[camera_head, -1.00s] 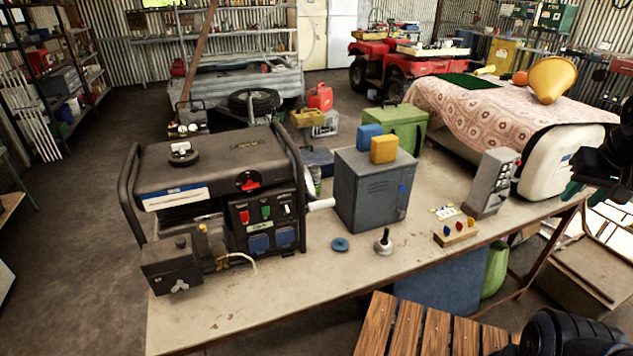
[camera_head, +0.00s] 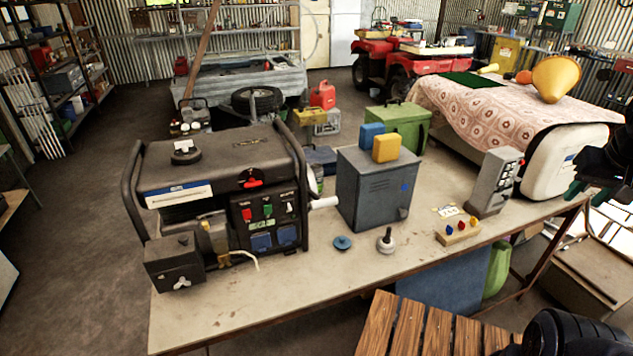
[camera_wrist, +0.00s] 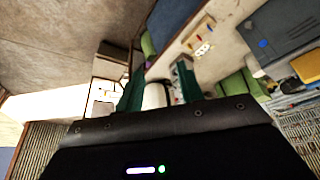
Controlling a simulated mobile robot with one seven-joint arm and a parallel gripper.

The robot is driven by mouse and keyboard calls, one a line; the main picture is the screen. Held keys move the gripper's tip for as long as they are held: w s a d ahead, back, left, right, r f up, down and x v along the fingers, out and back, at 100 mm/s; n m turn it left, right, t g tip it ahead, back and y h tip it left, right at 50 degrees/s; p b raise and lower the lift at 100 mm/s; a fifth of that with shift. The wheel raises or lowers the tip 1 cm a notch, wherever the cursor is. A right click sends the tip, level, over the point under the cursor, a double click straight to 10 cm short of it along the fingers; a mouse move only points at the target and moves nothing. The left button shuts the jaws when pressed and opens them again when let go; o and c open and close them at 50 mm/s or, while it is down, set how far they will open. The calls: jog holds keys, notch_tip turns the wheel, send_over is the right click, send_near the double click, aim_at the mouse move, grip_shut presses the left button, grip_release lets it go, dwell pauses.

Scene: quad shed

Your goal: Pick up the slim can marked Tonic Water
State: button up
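A slim can-like object (camera_head: 317,180), whitish and green, stands on the workbench (camera_head: 330,287) just behind the right end of the generator. The generator's frame hides most of it, and I cannot read its marking. No can is clear in the wrist view. My gripper (camera_wrist: 160,82) has its two green fingers spread apart, with nothing held between them. In the head view my gripper shows only partly at the right edge, beyond the bench's right end and far from the can-like object.
The black generator (camera_head: 215,165) fills the bench's left part. A grey metal cabinet (camera_head: 365,195) with blue and yellow boxes stands right of the can-like object. A grey control box (camera_head: 490,185) and small knob block (camera_head: 458,233) stand farther right. The bench's front strip is mostly clear.

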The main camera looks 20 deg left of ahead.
jog(key=o, duration=0.7)
